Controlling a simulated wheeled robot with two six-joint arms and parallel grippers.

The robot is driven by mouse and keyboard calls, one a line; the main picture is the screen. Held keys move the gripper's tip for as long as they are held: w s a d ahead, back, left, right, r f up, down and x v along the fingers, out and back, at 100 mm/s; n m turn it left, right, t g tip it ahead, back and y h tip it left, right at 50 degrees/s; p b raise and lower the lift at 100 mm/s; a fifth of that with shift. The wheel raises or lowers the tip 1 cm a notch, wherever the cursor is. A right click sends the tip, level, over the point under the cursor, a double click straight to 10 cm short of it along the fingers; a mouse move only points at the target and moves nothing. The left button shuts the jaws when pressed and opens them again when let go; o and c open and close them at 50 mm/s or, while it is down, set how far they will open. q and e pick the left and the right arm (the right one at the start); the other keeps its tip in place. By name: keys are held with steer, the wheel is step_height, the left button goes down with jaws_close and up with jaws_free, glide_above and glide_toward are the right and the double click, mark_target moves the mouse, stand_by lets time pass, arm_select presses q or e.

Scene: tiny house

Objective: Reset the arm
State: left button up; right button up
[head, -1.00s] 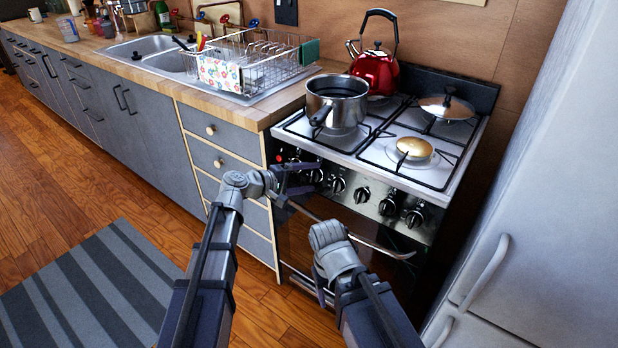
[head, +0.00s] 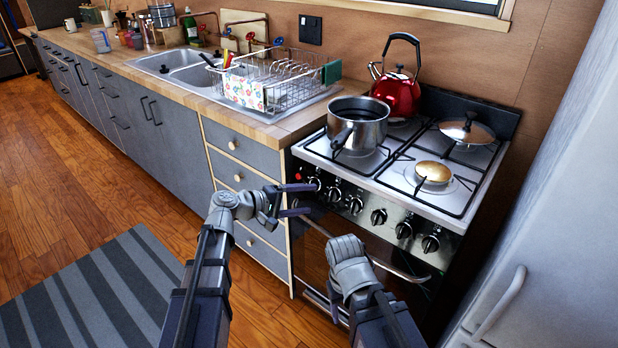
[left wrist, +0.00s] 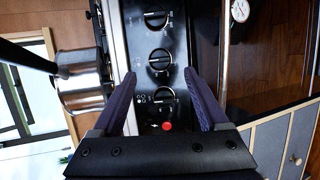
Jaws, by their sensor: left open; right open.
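My left gripper (head: 300,200) is open and empty in front of the stove's left front, with its two purple fingers apart. In the left wrist view its fingers (left wrist: 160,100) frame the stove's control panel (left wrist: 150,75), with black knobs and a red button between them in the picture. My right gripper (head: 350,262) is lower, in front of the oven door, seen from behind. Its fingertips are hidden, and I see nothing held.
A steel pot (head: 358,125), a red kettle (head: 397,95) and a lid (head: 467,130) are on the stove (head: 400,175). The fridge (head: 560,200) is close on the right. Drawers (head: 252,159) stand left of the stove. The wooden floor (head: 150,205) and striped rug (head: 95,295) look clear.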

arm_select(q)
steer(key=s+d+r+m+g+y+p, duration=0.1)
steer(key=s+d+m+g+y+p, duration=0.5)
steer(key=s+p, duration=0.65)
steer(key=s+a+r+m+g+y+p, duration=0.1)
steer(key=s+a+r+m+y+p, duration=0.1)
steer(key=s+a+y+p, duration=0.1)
steer(key=s+a+r+m+g+y+p, duration=0.1)
steer(key=s+a+r+m+y+p, duration=0.1)
steer(key=s+p, duration=0.4)
steer(key=shift+s+a+r+m+y, duration=0.4)
steer(key=shift+s+r+m+y, duration=0.4)
steer(key=shift+y, duration=0.4)
